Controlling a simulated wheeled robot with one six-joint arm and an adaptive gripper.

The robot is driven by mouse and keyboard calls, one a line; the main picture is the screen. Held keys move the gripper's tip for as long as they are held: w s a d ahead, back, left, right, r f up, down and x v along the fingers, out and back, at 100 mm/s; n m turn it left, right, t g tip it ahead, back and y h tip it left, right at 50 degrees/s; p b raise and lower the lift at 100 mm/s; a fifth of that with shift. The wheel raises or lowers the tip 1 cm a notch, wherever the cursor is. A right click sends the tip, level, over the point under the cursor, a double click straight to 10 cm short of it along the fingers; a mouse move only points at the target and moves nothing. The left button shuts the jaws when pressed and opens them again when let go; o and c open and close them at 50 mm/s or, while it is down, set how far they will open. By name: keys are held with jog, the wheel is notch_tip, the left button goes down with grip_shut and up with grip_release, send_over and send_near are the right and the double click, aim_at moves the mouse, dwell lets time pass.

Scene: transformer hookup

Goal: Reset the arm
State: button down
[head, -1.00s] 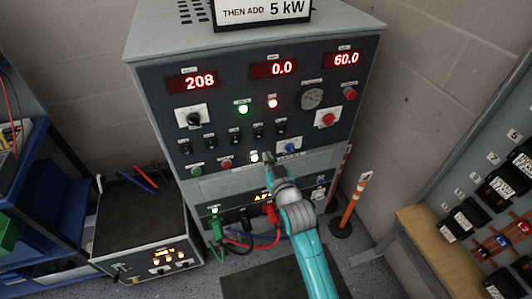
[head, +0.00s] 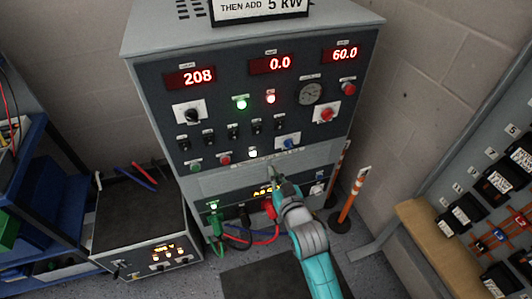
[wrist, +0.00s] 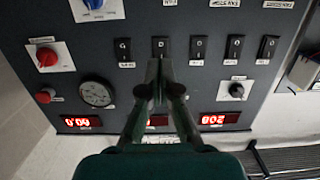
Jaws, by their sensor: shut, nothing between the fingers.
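My gripper (head: 271,176) is at the end of the teal arm, in front of the lower part of the grey load cabinet (head: 255,130) in the head view. In the wrist view my gripper (wrist: 158,85) is shut and empty, its fingertips together in front of the switch panel (wrist: 190,80). The wrist view shows the panel upside down, with several black rocker switches (wrist: 198,47) beyond the fingers. I cannot tell the exact gap between the fingertips and the panel.
A smaller instrument box (head: 150,220) stands on the left, and a blue shelf (head: 50,180) is beyond it. Red, green and black leads (head: 262,238) hang at the cabinet's lower front. An orange post (head: 350,200) stands right of the cabinet. A wooden bench (head: 425,235) is at the right.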

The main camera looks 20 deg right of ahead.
jog(key=s+f, duration=0.4)
jog(key=s, duration=0.7)
jog(key=s+f, duration=0.3)
jog(key=s, duration=0.8)
jog(key=s+r+g, duration=0.1)
jog(key=s+r, duration=0.2)
jog(key=s, duration=0.8)
jog(key=s+r, duration=0.3)
jog(key=s, duration=0.8)
jog(key=shift+g, duration=0.4)
